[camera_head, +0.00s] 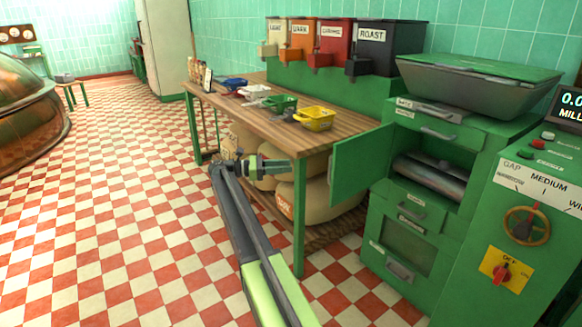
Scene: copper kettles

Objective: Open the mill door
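The mill (480,145) is a green cabinet machine at the right. Its door (360,167), a flat green panel, stands swung out to the left of the opening. Metal rollers (432,176) show inside the opening. My gripper (286,164) is left of the door, apart from it, near the front edge of the wooden table. It is small and seen from the side, so its fingers are hard to make out. I see nothing clearly held in it.
The wooden table (215,103) holds a yellow tray (314,119) and other small trays. Sacks (315,190) lie beneath it, and its green front leg (299,218) stands near my arm. Labelled hoppers (385,47) stand behind. Checkered floor is clear at the left.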

